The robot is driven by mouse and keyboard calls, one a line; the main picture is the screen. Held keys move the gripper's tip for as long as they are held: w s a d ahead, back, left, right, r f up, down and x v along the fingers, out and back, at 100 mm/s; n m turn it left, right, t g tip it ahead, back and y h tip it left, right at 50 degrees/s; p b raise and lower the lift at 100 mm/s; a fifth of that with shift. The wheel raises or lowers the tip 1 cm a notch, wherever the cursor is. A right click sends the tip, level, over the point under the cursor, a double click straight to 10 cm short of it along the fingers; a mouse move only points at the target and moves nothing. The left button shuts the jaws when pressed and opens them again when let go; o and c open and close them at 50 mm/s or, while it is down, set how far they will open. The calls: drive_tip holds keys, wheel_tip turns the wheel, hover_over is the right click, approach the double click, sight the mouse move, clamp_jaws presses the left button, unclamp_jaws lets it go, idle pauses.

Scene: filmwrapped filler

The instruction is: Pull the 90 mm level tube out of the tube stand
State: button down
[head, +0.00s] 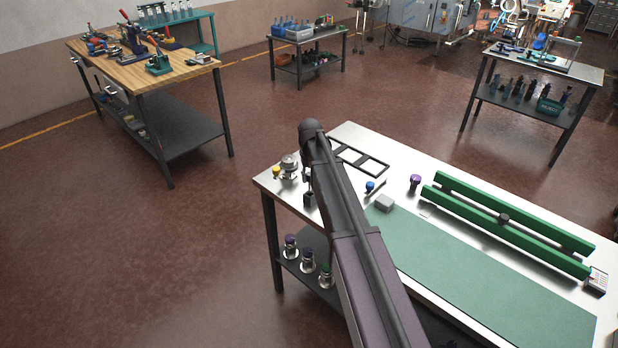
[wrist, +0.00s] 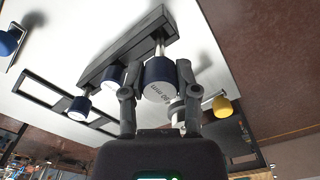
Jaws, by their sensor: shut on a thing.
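In the wrist view my gripper (wrist: 158,92) is shut on a dark blue cap (wrist: 158,72) whose end face carries a marking in mm, seen upside down and hard to read. A silver stem runs from this cap to the end of the dark grey tube stand (wrist: 118,50); how deep it sits in the stand I cannot tell. Two other blue-capped tubes, a middle one (wrist: 114,76) and an outer one (wrist: 80,106), stand in line beside it. In the head view my arm hides the gripper and most of the stand; a dark piece (head: 309,199) shows beside the arm.
On the bench, a yellow knob (head: 276,171) and metal fixture (head: 289,166) are left of my arm. A black frame (head: 358,155), blue knob (head: 370,187), grey block (head: 385,203), purple knob (head: 415,181) and green rails (head: 505,225) lie right. The green mat (head: 480,275) is bare.

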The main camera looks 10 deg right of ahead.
drive_tip(key=shift+r+p, duration=0.4)
drive_tip(key=shift+r, duration=0.05)
drive_tip(key=shift+r+p, duration=4.85)
